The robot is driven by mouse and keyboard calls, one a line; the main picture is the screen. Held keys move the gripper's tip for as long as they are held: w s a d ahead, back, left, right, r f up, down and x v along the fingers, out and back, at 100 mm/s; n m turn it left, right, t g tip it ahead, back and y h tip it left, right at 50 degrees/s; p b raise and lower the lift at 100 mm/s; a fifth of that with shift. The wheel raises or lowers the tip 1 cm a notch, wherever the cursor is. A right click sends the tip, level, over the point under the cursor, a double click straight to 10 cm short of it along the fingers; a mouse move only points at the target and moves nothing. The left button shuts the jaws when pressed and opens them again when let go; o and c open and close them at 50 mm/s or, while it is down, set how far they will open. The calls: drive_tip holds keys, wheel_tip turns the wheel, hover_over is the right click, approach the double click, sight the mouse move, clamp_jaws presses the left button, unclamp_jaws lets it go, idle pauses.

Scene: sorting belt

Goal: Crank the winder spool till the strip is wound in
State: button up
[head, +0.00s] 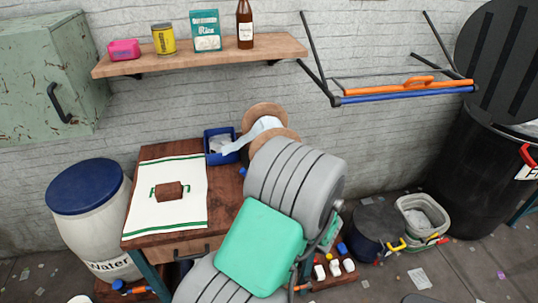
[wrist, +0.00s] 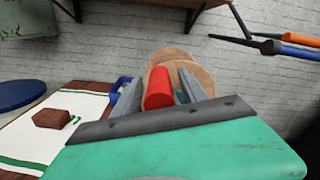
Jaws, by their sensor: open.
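The winder spool (head: 266,110) has round tan end discs and stands at the back right of the wooden table, partly behind my arm. A pale strip (head: 250,134) runs from the spool down to the left, to the blue bin (head: 213,159). In the wrist view the spool disc (wrist: 196,66) is just beyond my gripper (wrist: 160,90). A red crank handle (wrist: 158,88) shows between the two grey fingers. The fingers are open, and I cannot tell whether either touches it. In the head view my arm hides the gripper and the handle.
A white cloth with green stripes (head: 140,215) and a brown block (head: 169,191) lie on the table's left. A shelf (head: 200,55) with several goods hangs above. A rack with blue and orange bars (head: 405,92) juts out at upper right. A water barrel (head: 95,225) stands left.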

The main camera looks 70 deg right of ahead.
drive_tip(key=b+v, duration=0.2)
drive_tip(key=v, duration=0.6)
drive_tip(key=shift+d, duration=0.1)
